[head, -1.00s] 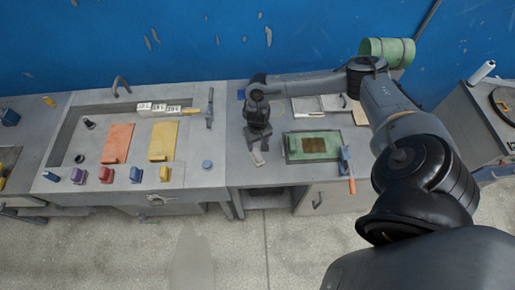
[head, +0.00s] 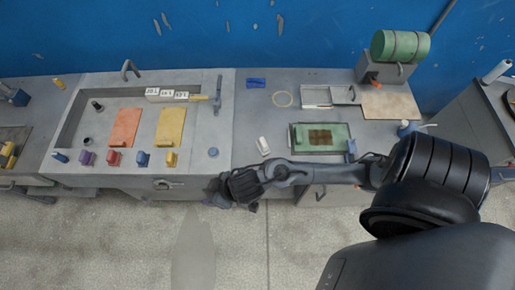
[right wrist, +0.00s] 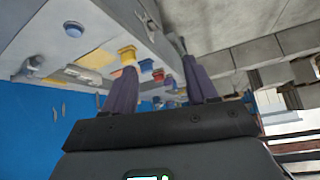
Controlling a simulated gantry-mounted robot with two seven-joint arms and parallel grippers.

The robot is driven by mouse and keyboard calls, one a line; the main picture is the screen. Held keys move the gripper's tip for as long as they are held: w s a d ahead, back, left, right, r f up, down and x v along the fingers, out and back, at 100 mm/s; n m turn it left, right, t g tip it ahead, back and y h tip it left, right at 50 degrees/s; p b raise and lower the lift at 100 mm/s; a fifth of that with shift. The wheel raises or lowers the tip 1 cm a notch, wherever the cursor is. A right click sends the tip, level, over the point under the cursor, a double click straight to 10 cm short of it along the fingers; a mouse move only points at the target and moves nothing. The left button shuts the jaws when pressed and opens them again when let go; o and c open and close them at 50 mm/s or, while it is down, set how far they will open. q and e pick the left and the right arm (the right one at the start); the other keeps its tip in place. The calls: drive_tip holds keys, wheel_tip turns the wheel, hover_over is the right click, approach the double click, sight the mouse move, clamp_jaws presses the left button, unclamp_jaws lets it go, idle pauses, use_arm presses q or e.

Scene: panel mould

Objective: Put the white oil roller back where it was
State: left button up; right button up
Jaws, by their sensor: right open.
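A small white piece (head: 263,146), which looks like the oil roller though I cannot be sure, lies on the grey bench (head: 240,120) left of the green framed tray (head: 300,134). My right gripper (head: 218,192) is in front of the bench edge, over the floor, apart from the white piece. In the right wrist view my right gripper (right wrist: 159,64) shows its two fingers spread with nothing held between them. My left gripper is not in view.
A sunken tray with an orange plate (head: 125,127) and a yellow plate (head: 170,127) is on the left. A green drum (head: 400,46) stands at the back right. Another white cylinder (head: 495,72) lies on the far right bench. The bench behind the white piece has free room.

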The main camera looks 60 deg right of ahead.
drive_tip(key=s+d+r+g+h, duration=0.1)
drive_tip(key=s+d+g+h, duration=0.1)
drive_tip(key=s+d, duration=0.5)
drive_tip(key=s+g, duration=0.1)
drive_tip(key=s, duration=0.3)
drive_tip(key=shift+s+d+m, duration=0.2)
drive_tip(key=shift+s+m, duration=0.1)
drive_tip(key=shift+r, duration=0.1)
